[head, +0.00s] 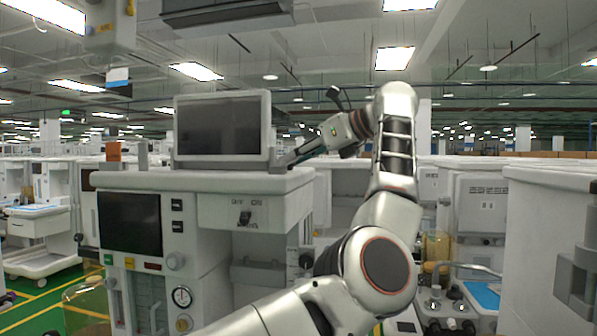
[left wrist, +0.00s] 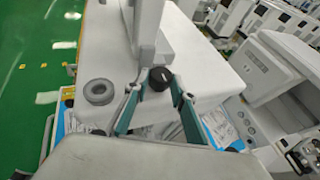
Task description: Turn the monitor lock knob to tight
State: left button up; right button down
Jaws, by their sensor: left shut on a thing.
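The monitor (head: 222,128) stands upright on top of the white anaesthesia cart (head: 215,180) in the head view. The lock knob (left wrist: 160,77) is a small round black knob beside a white upright part in the left wrist view. My left gripper (head: 287,163) reaches in at the monitor's right side, low and just above the cart top. In the left wrist view its two teal-and-grey fingers (left wrist: 159,82) sit on either side of the knob and grip it. The knob is hidden in the head view, and its setting cannot be read. My right gripper is out of view.
A grey round piece (left wrist: 98,92) sits on the cart top near the knob. An orange block (head: 113,151) stands left of the monitor. Another white cart (head: 550,240) stands close on the right. Green floor (left wrist: 35,90) is open beside the cart.

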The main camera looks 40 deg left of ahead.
pick_arm(q)
jog(key=shift+r, duration=0.15)
jog(key=shift+s, duration=0.1)
jog(key=o, duration=1.1)
jog(key=v, duration=0.7)
jog(key=shift+d, duration=0.25)
